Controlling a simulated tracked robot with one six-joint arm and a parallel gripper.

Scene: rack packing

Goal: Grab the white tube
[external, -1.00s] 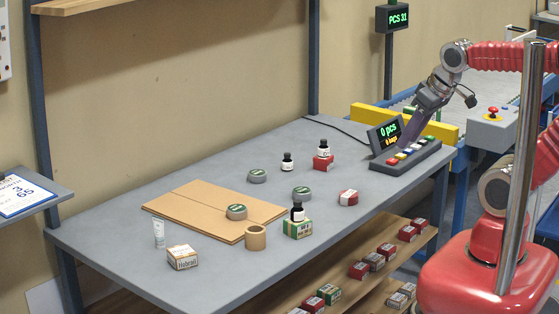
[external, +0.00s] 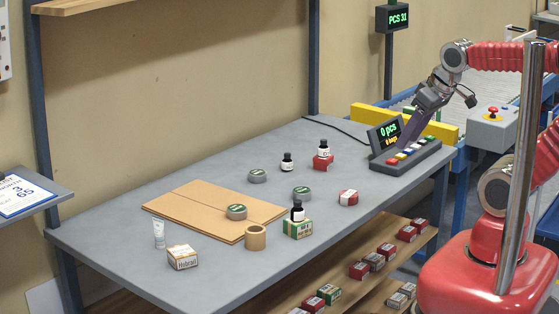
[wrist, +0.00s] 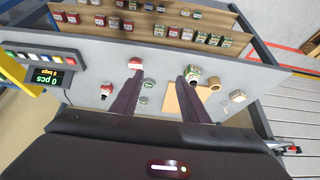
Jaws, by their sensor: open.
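The white tube (external: 159,234) stands upright near the left front of the grey table, beside a white-and-brown box (external: 183,257). My gripper (external: 408,140) is far from it, at the table's right end by the display console. In the wrist view my gripper (wrist: 163,80) shows two dark fingers spread apart with nothing held between them.
Cardboard sheets (external: 205,204) lie right of the tube, with a green-lidded tin (external: 236,212) on them. A tape roll (external: 255,238), dark bottles and small boxes stand further right. The console (external: 406,157) is beside my gripper.

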